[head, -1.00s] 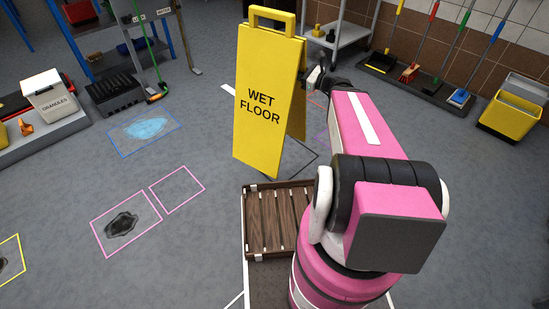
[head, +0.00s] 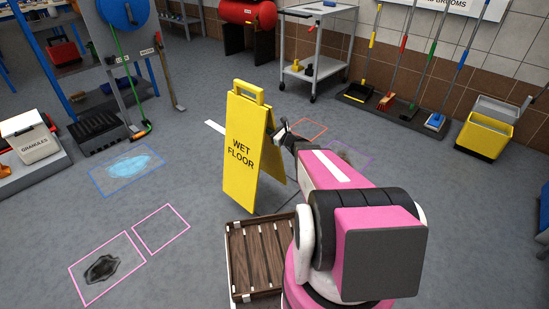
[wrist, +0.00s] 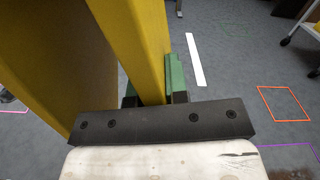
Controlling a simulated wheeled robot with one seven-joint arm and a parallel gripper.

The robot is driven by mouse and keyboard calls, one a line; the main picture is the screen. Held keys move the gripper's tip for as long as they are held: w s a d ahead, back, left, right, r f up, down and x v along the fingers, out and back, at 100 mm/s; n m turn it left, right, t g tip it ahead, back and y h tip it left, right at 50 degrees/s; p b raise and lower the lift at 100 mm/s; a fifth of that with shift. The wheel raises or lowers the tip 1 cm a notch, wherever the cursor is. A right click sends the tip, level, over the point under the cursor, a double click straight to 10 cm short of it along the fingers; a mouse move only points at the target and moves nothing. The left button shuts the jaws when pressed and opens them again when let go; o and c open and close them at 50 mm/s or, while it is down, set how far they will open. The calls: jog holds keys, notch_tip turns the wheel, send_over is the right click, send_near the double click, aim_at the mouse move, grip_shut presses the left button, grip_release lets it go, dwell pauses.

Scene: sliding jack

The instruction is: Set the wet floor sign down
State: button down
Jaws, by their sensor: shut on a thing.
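The yellow wet floor sign (head: 243,146) stands upright in the head view with its two panels spread, facing me. My gripper (head: 283,130) is at its right side, partly hidden by my arm. In the wrist view the gripper (wrist: 152,90) is shut on the edge of one yellow panel of the sign (wrist: 140,40), with a green finger pad on each side. The other panel slants away at the left. Whether the sign's feet touch the floor cannot be told.
Outlined floor squares include an empty pink one (head: 161,229), a pink one with a dark stain (head: 102,269), and a blue one with a puddle (head: 128,168). A grey trolley (head: 318,48) stands behind.

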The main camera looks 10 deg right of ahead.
jog(key=w+d+f, duration=0.7)
jog(key=f, duration=0.3)
jog(key=shift+w+d, duration=0.15)
jog(key=shift+w, duration=0.2)
jog(key=shift+f, duration=0.3)
jog(key=c, duration=1.1)
grip_release()
